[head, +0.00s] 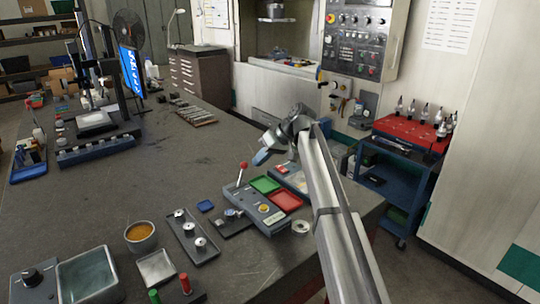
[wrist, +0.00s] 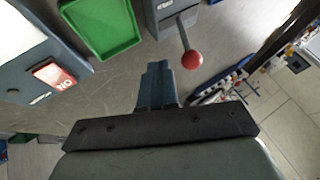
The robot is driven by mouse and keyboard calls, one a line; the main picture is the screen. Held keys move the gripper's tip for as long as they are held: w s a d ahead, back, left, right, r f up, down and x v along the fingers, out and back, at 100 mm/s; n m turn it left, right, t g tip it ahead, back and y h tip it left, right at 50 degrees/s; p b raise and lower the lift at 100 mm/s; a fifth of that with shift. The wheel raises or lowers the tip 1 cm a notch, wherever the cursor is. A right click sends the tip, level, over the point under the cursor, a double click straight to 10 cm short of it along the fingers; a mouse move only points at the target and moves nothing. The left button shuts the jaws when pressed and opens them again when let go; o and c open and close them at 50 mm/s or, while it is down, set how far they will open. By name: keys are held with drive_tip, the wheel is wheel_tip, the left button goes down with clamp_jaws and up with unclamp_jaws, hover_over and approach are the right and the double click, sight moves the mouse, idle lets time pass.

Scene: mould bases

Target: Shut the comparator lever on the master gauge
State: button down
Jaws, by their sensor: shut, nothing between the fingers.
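My gripper (head: 262,157) is shut and empty, above the bench just right of the red ball. Its closed fingers (wrist: 158,70) show in the wrist view.
The green tray (head: 265,184) and red tray (head: 286,201) lie right of the lever, near my arm. A dark plate with several metal parts (head: 190,236) and a bowl (head: 141,236) stand to the left.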

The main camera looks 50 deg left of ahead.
drive_tip(key=shift+s+a+r, duration=0.15)
drive_tip(key=shift+s, duration=0.55)
drive_tip(key=shift+s, duration=0.15)
drive_tip(key=shift+s+r+t, duration=0.2)
drive_tip(key=shift+t, duration=0.1)
drive_tip(key=s+r+n+t, duration=0.1)
drive_tip(key=s+n+t, duration=0.1)
drive_tip(key=s+t, duration=0.4)
drive_tip(key=shift+s+r+t, duration=0.3)
drive_tip(key=shift+s, duration=0.75)
drive_tip(key=shift+s, duration=0.15)
